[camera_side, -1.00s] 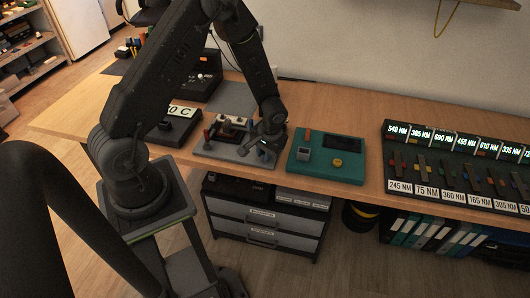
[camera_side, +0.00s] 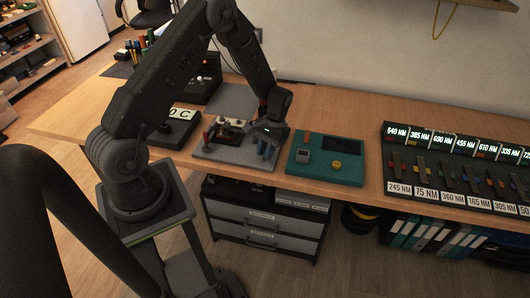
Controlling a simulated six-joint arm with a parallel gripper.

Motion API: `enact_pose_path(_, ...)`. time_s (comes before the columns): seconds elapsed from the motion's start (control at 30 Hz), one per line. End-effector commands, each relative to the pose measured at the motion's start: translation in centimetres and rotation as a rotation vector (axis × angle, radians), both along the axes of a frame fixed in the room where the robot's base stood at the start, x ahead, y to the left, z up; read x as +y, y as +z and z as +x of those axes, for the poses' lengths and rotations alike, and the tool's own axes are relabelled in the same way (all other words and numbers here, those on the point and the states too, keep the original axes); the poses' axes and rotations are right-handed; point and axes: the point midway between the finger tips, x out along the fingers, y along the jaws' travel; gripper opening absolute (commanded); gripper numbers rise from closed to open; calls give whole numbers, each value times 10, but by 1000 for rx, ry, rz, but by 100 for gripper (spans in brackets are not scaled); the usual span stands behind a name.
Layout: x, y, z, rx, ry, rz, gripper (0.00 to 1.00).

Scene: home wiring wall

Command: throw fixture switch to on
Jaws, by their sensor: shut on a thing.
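My gripper (camera_side: 266,150) is over the right part of the fixture, pointing down.
A teal box (camera_side: 325,160) with a screen and yellow knob stands close to the right. A dark box with a "0 C" display (camera_side: 178,125) stands to the left. A rack of torque drivers (camera_side: 455,170) is at the far right.

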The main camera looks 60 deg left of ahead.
Motion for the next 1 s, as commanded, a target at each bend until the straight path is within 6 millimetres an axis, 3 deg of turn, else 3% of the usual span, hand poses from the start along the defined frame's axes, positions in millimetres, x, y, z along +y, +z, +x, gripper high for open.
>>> enact_pose_path(0.4, 6, -1, 6, 158, 1, -157, 0)
enact_pose_path(1.0, 7, -1, 7, 187, -1, -185, 0)
